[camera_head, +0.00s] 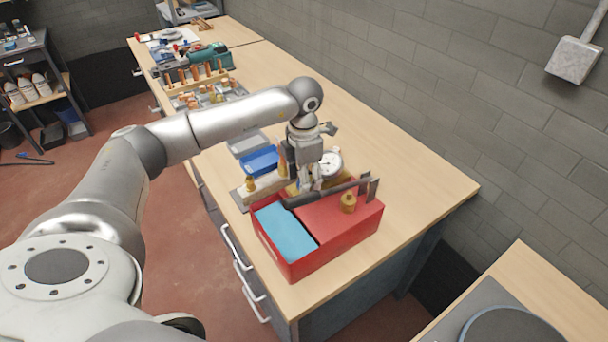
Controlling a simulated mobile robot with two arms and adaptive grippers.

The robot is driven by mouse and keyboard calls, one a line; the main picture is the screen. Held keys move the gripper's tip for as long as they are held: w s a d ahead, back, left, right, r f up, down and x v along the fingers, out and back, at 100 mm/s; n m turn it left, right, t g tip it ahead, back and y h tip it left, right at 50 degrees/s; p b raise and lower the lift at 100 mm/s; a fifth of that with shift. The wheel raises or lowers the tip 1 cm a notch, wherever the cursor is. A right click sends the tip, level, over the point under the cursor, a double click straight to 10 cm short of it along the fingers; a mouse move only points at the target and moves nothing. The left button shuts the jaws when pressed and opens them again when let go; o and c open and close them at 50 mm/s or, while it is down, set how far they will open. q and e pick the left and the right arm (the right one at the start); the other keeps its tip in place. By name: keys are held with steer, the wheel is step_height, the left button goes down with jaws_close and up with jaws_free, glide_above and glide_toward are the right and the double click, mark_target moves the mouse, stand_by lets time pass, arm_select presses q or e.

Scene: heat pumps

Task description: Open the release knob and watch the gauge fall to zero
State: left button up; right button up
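A red test pump (345,225) with an open tank of light blue water (284,230) stands on the near end of the wooden bench. A round white-faced gauge (329,163) sits behind it; its needle is too small to read. A brass knob (348,202) stands on the pump's red top, and a dark lever (325,192) lies across it. My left gripper (308,186) points down just left of the gauge, behind the lever. It is apart from the brass knob in the picture. Its fingertips are partly hidden, so its opening is unclear. My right gripper is not in view.
A board with brass fittings (250,188) lies left of the gripper. Blue (260,161) and grey (248,143) trays and a tool rack (195,77) stand farther along the bench (400,170). The bench right of the pump is clear, up to the block wall.

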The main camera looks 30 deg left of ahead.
arm_select(q)
steer(key=shift+c, duration=0.4)
steer(key=c, duration=0.9)
steer(key=shift+f+n+b, duration=0.15)
steer(key=shift+n+b, duration=0.35)
steer(key=shift+n, duration=0.1)
steer(key=shift+c, duration=0.2)
steer(key=shift+n+b, duration=0.3)
steer(key=shift+n, duration=0.7)
steer(key=o, duration=1)
steer(key=shift+r, duration=0.25)
step_height(320, 180, up, 12)
steer(key=shift+f, duration=0.1)
